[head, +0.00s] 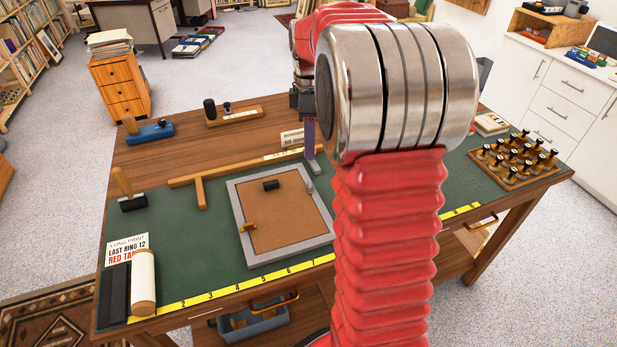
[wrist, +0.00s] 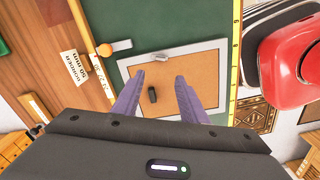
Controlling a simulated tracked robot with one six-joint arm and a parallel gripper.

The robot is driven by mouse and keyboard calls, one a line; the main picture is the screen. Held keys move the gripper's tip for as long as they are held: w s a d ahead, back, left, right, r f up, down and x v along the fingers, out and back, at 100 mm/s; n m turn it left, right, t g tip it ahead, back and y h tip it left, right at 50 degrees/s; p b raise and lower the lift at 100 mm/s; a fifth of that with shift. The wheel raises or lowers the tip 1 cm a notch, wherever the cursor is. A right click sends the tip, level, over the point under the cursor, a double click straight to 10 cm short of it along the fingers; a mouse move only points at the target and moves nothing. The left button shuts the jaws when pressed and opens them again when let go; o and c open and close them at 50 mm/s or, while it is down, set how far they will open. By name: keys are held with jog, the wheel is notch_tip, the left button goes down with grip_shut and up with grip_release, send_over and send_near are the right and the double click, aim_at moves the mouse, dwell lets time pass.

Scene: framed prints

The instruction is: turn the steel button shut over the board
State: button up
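The steel button (head: 313,166) is a small grey bar on the right side of the frame, near its far corner. In the wrist view the steel button (wrist: 160,57) lies along the frame bar and appears clear of the board. The brown board (head: 285,215) lies inside the grey frame (head: 243,248). My gripper (wrist: 161,77) is open and empty, its two purple fingers apart. In the wrist view its fingertips appear just below the button, over the board. In the head view one finger shows; my arm hides the rest. Height above the button is unclear.
A brass-coloured button (head: 248,227) crosses the frame's left side onto the board. A black block (head: 271,185) lies on the board. The green mat (head: 195,245) is clear just left of the frame.

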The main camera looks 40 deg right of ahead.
jog(key=shift+s, duration=0.1)
send_near(310, 184)
notch_tip(310, 184, down, 8)
jog(key=shift+s+f, duration=0.1)
dwell(0.7)
jog(key=shift+c, duration=0.4)
grip_shut()
